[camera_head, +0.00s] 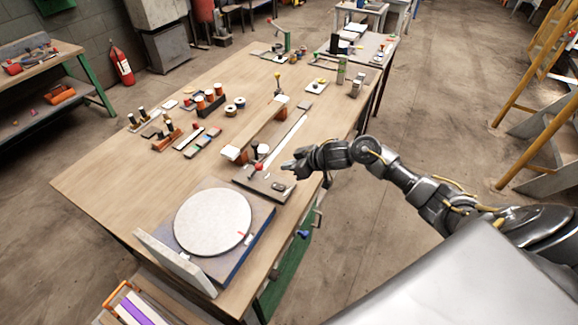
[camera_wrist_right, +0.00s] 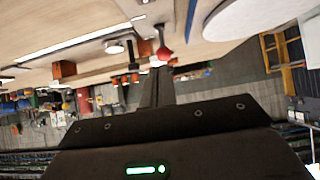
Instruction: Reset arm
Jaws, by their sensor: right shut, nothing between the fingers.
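My right gripper (camera_head: 287,167) hangs over the right edge of the workbench (camera_head: 100,185), beside a dark base plate with a small red knob (camera_head: 258,167). Its fingers are shut with nothing between them. In the right wrist view the closed fingers (camera_wrist_right: 158,80) point toward the red knob (camera_wrist_right: 164,53), and the bench appears tilted at the top. I cannot tell whether the fingertips touch anything. My left gripper is in neither view.
A round pale disc (camera_head: 213,221) sits on a blue-edged square base at the near end. A long wooden bar (camera_head: 262,128) stands on blocks mid-bench. Spools (camera_head: 239,102) and small parts lie farther left. The floor right of the bench is open, with a yellow ladder (camera_head: 540,95) beyond.

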